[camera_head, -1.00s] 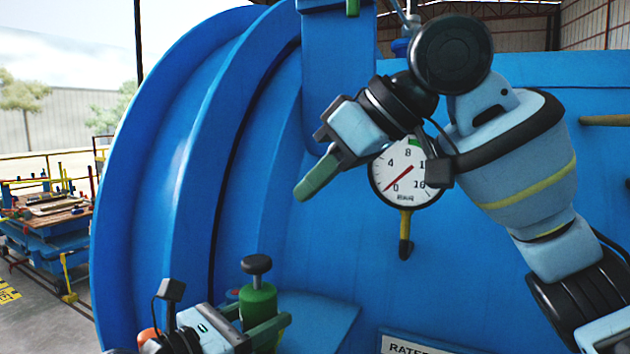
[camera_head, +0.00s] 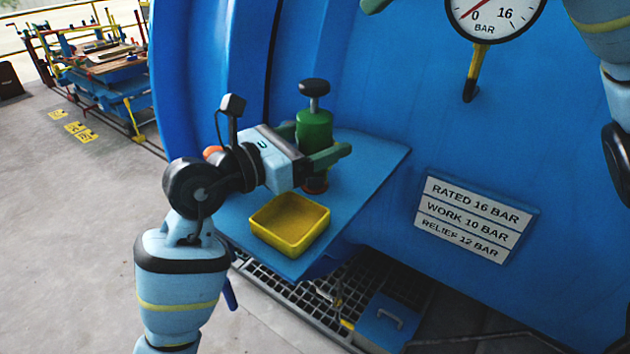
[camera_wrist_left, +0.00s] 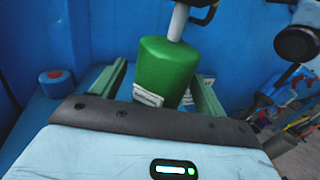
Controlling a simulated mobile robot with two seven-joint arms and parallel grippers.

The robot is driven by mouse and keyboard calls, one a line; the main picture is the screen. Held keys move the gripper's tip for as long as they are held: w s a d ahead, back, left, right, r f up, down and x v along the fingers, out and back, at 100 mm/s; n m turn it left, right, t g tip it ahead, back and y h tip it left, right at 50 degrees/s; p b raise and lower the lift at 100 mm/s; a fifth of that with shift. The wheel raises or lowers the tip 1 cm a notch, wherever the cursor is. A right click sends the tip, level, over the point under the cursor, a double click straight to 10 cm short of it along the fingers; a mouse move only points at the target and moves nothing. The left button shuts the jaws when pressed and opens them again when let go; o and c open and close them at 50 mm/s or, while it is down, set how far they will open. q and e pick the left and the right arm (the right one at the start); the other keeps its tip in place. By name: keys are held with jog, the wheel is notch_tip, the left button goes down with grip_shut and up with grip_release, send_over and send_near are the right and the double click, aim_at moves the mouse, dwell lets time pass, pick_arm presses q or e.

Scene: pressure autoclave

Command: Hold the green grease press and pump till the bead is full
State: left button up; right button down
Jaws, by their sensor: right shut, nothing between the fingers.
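The green grease press (camera_head: 314,130) stands upright on a blue shelf (camera_head: 365,165), with a black knob on a metal rod above it. It also shows in the left wrist view (camera_wrist_left: 165,70), with white labels low on its body. My left gripper (camera_head: 330,158) is around the press, one finger on each side. In the wrist view a gap shows between the left finger and the press, so the jaws look open. I cannot make out a bead.
An empty yellow tray (camera_head: 290,224) sits on the shelf in front of the press. A blue pot with a red top (camera_wrist_left: 55,80) stands left of it in the wrist view. The blue vessel wall, a gauge (camera_head: 492,18) and a rating plate (camera_head: 474,217) are behind and right.

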pick_arm(q)
jog(key=shift+a, duration=0.1)
jog(key=v, duration=1.2)
